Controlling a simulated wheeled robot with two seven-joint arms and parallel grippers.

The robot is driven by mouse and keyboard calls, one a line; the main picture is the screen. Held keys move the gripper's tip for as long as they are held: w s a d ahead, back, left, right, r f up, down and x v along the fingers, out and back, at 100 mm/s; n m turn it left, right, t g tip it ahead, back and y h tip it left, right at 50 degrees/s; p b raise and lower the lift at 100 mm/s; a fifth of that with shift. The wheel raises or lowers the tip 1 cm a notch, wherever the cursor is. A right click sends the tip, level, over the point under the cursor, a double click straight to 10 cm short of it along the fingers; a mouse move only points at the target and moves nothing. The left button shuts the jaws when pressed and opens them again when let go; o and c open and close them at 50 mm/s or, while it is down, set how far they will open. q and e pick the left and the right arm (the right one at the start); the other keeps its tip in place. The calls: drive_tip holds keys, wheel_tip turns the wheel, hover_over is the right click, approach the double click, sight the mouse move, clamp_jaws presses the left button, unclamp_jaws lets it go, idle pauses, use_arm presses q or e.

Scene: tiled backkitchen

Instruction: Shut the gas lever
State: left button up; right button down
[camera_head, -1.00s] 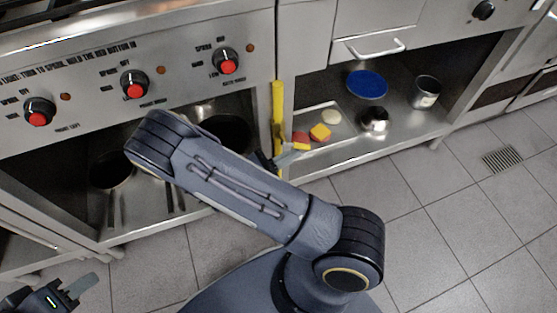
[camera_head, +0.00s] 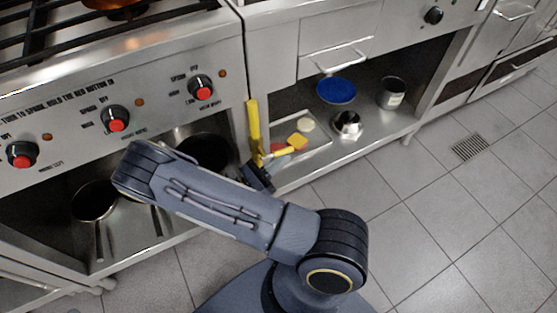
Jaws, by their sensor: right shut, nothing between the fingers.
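A yellow upright bar (camera_head: 254,120), which looks like the gas lever or its pipe, stands at the stove's right edge beside the open shelf. My right gripper (camera_head: 262,167) is just below the bar's lower end, shut and empty. Its fingertips are small and partly hidden, so I cannot tell whether they touch the yellow piece. My left gripper is out of the picture.
The stove front has red-centred knobs (camera_head: 116,120), with pans (camera_head: 94,200) below. The right shelf holds a tray (camera_head: 318,143) with food pieces, a blue plate (camera_head: 336,90), a metal bowl (camera_head: 348,124) and a pot (camera_head: 391,93).

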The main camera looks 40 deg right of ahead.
idle(0.8)
drive_tip(key=a+f+b, duration=0.2)
drive_tip(key=a+f, duration=0.6)
drive_tip(key=f, duration=0.2)
drive_tip(key=shift+a, duration=0.35)
